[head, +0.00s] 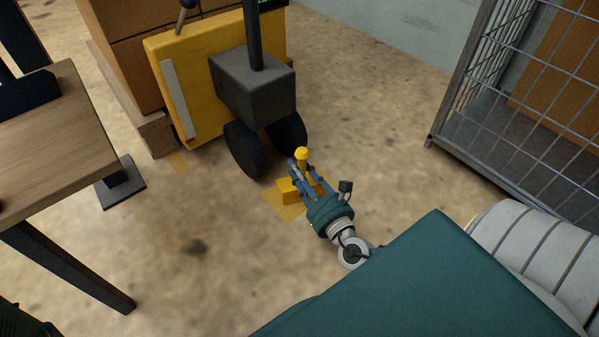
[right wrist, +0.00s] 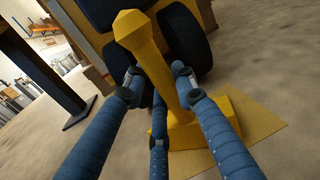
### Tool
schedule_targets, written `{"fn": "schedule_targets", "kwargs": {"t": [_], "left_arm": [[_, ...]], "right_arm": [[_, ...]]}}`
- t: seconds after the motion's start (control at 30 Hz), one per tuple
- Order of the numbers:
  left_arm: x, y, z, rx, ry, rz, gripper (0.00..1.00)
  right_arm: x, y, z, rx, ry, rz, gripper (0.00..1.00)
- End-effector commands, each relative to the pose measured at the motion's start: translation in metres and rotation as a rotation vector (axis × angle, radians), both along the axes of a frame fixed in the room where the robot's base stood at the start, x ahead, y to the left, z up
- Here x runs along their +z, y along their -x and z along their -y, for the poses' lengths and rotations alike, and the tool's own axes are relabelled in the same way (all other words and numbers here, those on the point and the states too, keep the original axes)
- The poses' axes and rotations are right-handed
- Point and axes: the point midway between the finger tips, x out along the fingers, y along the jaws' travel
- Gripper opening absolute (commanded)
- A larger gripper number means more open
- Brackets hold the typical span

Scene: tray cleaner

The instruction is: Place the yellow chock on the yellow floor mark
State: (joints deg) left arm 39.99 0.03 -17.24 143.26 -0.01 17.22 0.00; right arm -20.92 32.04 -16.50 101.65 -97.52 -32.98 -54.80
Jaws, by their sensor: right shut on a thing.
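The yellow chock (head: 287,191) has a block base and an upright handle with a knob on top. In the head view it is low over or on the yellow floor mark (head: 282,208), close to the dark wheels. My right gripper (head: 304,170) is shut on the chock's handle. In the right wrist view the chock (right wrist: 150,70) stands between my blue fingers, a little tilted in the picture. The floor mark (right wrist: 255,125) shows flat on the floor beside and under the base. I cannot tell whether the base touches it. My left gripper is not in view.
A yellow wheeled machine (head: 190,80) with dark wheels (head: 245,150) stands just behind the chock. A wooden table (head: 55,140) is at left and a wire cage (head: 530,110) at right. Stacked boxes (head: 130,60) stand on a pallet at the back left. The floor between is clear.

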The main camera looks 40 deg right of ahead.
Motion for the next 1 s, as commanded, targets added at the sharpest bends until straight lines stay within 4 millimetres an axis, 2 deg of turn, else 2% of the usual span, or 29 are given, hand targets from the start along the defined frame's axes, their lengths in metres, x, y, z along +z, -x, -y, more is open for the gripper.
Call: {"fn": "schedule_targets", "kwargs": {"t": [0.13,0.17,0.23,0.27,0.57,0.67,0.77,1.0], "left_arm": [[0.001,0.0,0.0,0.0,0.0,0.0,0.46],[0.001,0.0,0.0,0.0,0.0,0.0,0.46],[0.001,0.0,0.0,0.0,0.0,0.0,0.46],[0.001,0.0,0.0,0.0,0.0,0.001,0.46],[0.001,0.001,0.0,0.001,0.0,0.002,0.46],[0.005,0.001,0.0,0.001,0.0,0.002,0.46],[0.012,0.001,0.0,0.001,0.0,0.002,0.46],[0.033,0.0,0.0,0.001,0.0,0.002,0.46]], "right_arm": [[0.0,-0.001,0.0,-0.001,0.001,0.003,0.0],[-0.002,0.0,0.0,0.0,0.0,-0.002,0.29],[-0.002,0.0,0.0,0.0,0.0,-0.001,0.42],[-0.002,0.0,0.0,0.0,-0.001,-0.001,0.46],[0.0,0.0,0.0,0.0,-0.001,0.0,0.46],[0.001,0.007,-0.001,0.001,0.001,-0.004,0.46],[0.002,0.024,-0.003,0.002,0.001,-0.006,0.46],[0.003,0.076,-0.009,0.002,0.001,-0.006,0.46]]}}
